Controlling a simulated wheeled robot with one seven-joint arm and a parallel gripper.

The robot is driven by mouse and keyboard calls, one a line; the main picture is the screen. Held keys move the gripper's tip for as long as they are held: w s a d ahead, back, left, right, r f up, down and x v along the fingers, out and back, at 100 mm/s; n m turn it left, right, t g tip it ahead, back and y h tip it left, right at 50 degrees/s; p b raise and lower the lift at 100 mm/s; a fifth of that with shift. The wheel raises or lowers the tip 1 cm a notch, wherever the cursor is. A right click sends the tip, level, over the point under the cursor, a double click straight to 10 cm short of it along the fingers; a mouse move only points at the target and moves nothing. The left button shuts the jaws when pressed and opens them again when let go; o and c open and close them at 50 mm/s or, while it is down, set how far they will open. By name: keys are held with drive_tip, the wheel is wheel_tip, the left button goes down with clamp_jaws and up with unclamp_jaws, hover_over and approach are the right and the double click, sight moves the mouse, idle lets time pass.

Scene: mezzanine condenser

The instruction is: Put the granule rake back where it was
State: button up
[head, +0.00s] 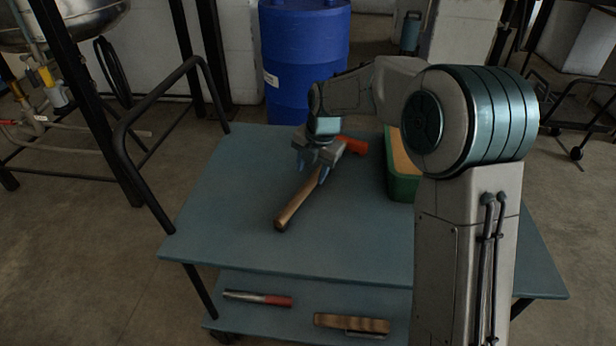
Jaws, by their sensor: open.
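A tool with a wooden handle (293,211) and an orange-red part (354,145) at its far end lies on the top of the blue-grey cart (230,225). I take it to be the granule rake; its head is partly hidden by my gripper. My gripper (311,172) is open and points down over the upper part of the handle. Its blue fingertips show on either side of the handle. I cannot tell whether they touch it.
A green box (401,189) with an orange inside stands right of the tool, partly behind my arm. The lower shelf holds a red-and-grey tool (258,298) and a wooden-backed item (352,323). A blue drum (300,60) stands behind. The cart top's left is clear, beside a black handrail (150,205).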

drive_tip(key=w+p+v, duration=0.1)
drive_tip(key=v, duration=0.5)
drive_tip(key=s+d+r+m+h, duration=0.1)
drive_tip(key=s+d+r+m, duration=0.1)
drive_tip(key=s+d+m, duration=0.65)
drive_tip(key=s+d+f+m, duration=0.1)
drive_tip(key=s+d+m, duration=0.2)
drive_tip(key=s+m, duration=0.3)
drive_tip(key=s+d+f+m, duration=0.1)
drive_tip(key=s+d+m, duration=0.3)
drive_tip(key=s+m, duration=0.3)
drive_tip(key=s+d+f+m+h, duration=0.1)
drive_tip(key=s+d+m, duration=0.3)
drive_tip(key=m, duration=0.5)
drive_tip(key=s, duration=0.2)
drive_tip(key=shift+s+f, duration=0.3)
